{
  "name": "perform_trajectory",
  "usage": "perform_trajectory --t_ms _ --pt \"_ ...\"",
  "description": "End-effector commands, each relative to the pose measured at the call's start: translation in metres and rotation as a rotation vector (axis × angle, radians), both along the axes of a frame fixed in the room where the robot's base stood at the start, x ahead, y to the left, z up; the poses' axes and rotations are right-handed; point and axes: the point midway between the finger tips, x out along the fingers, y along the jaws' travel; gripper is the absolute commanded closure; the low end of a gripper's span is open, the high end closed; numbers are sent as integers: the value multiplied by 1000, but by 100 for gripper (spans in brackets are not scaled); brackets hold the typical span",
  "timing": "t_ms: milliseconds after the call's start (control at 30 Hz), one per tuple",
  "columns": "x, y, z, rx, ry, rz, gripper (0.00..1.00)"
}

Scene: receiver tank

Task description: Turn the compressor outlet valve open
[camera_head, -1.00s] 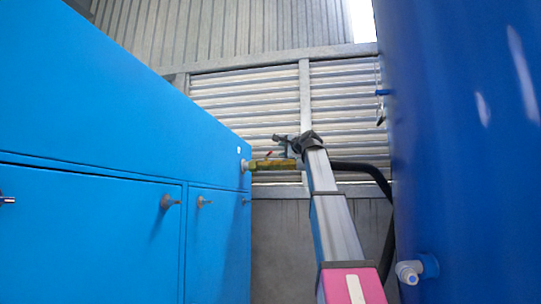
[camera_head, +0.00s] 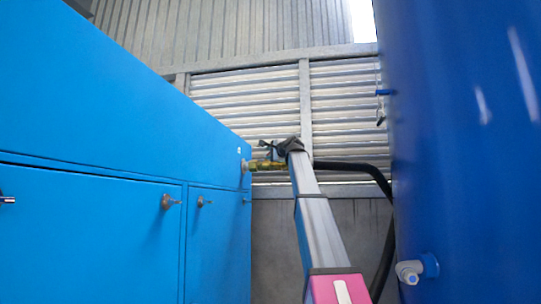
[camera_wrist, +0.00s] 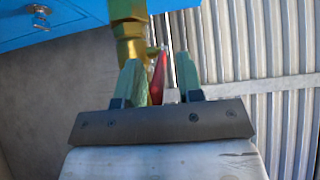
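The compressor outlet valve is a brass fitting (camera_head: 262,165) on the right end of the blue compressor cabinet (camera_head: 100,130), with a black hose (camera_head: 350,167) leading right from it. In the wrist view the brass valve body (camera_wrist: 130,35) is at the top, left of centre. Its red lever handle (camera_wrist: 158,78) lies between the two green fingers of my gripper (camera_wrist: 160,75). The fingers stand apart, with some gap visible on the handle's right side. In the head view my gripper (camera_head: 268,149) is at the valve, and the red handle is hidden there.
A large blue tank (camera_head: 460,120) stands at the right, with a small blue-grey fitting (camera_head: 410,271) low on its side. A corrugated metal wall (camera_head: 250,100) with a horizontal rail is behind the valve. Cabinet door knobs (camera_head: 168,201) stick out on the left.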

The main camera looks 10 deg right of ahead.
Motion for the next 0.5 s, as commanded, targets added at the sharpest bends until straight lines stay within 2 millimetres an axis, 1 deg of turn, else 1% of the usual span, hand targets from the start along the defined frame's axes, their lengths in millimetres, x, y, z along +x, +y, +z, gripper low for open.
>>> perform_trajectory --t_ms 33,67,100,133,500 --pt "0 0 0 0 0 0 72" --pt "0 0 0 0 0 0 82" --pt "0 0 0 0 0 0 95" --pt "0 0 0 0 0 0 100" --pt "1 -4 0 0 1 33 100"
